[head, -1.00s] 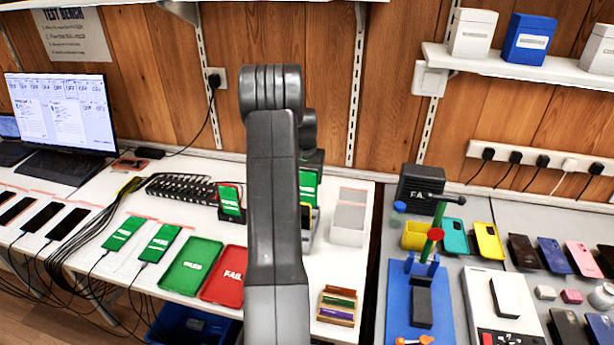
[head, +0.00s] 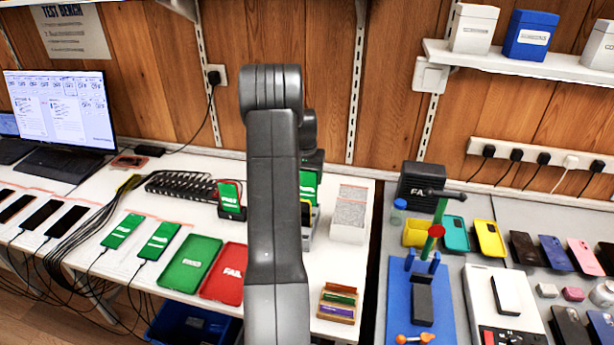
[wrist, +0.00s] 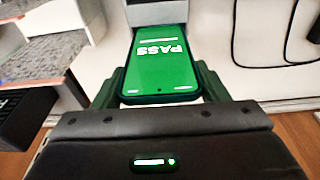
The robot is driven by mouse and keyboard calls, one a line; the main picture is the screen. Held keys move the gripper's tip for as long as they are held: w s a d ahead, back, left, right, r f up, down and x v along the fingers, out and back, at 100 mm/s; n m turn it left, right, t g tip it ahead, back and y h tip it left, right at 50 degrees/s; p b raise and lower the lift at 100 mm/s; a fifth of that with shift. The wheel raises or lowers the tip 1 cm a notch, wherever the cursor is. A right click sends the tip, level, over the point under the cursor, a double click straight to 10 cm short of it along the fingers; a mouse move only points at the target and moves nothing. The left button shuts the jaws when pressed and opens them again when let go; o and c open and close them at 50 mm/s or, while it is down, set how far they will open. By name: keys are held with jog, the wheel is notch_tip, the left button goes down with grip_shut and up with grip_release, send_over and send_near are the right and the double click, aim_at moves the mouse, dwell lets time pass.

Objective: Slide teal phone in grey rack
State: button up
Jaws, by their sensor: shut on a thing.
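The phone (wrist: 160,60) shows a green screen reading PASS, upside down in the wrist view, with a dark teal edge. My gripper (wrist: 162,88) is shut on it, one dark green finger at each side of its near end. The phone's far end reaches a grey part at the top of the wrist view; I cannot tell how far it is inside. In the head view its green screen (head: 308,186) shows just right of my arm. The grey rack (head: 312,236) shows there only as a sliver, mostly hidden behind my arm, with a yellow edge in it.
A white box with printed sheets (head: 349,212) stands right of the rack. A green tray (head: 190,264) and a red FAIL tray (head: 225,274) lie left of my arm. Another green-screen phone (head: 230,197) stands on a dark holder. A small wooden box (head: 338,302) lies in front.

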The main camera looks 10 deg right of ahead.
aim_at(307, 170)
jog(key=shift+f, duration=0.15)
jog(key=shift+f+b, duration=0.55)
jog(key=shift+f, duration=0.2)
jog(key=shift+f, duration=0.15)
jog(key=shift+f+b, duration=0.65)
jog(key=shift+f, duration=0.15)
jog(key=o, duration=1.5)
jog(key=shift+c, duration=0.2)
jog(key=shift+r+p, duration=2)
jog(key=shift+r, duration=1.55)
